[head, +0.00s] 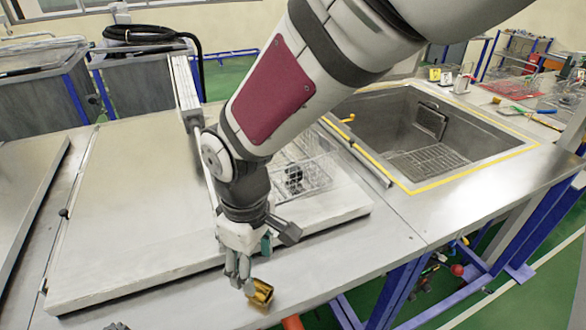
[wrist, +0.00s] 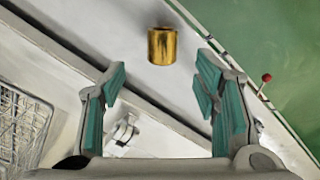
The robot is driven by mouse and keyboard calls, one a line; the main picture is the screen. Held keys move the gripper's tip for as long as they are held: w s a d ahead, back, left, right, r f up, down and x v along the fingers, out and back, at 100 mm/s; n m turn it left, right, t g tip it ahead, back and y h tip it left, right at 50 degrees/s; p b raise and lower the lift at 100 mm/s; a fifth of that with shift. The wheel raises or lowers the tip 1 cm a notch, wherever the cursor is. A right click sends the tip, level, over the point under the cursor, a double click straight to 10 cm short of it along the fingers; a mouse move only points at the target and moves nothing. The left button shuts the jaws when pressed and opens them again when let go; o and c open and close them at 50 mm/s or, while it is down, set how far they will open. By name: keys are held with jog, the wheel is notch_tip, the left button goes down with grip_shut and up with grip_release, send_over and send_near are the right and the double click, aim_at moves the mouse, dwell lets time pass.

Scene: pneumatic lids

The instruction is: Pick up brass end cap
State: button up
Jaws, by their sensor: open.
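The brass end cap (head: 261,292) is a short gold cylinder on the front strip of the metal table, near the table's front edge. In the wrist view the brass end cap (wrist: 162,46) lies ahead of the fingertips, roughly centred between them. My gripper (head: 240,284) is just left of the cap in the head view, pointing down. In the wrist view my gripper (wrist: 160,75) has its two teal-padded fingers spread wide with nothing between them. I cannot tell the exact height of the fingertips above the table.
A wire basket (head: 298,176) holding a dark object stands behind my arm on the closed lid (head: 120,230). An open sink-like basin (head: 420,125) with a yellow border is at the right. The green floor (wrist: 255,40) drops off beyond the table edge near the cap.

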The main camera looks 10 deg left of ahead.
aim_at(257, 286)
jog(key=shift+s+f+p, duration=0.15)
jog(key=shift+f+p, duration=0.25)
jog(key=shift+f, duration=3.4)
grip_shut()
jog(key=shift+r, duration=0.2)
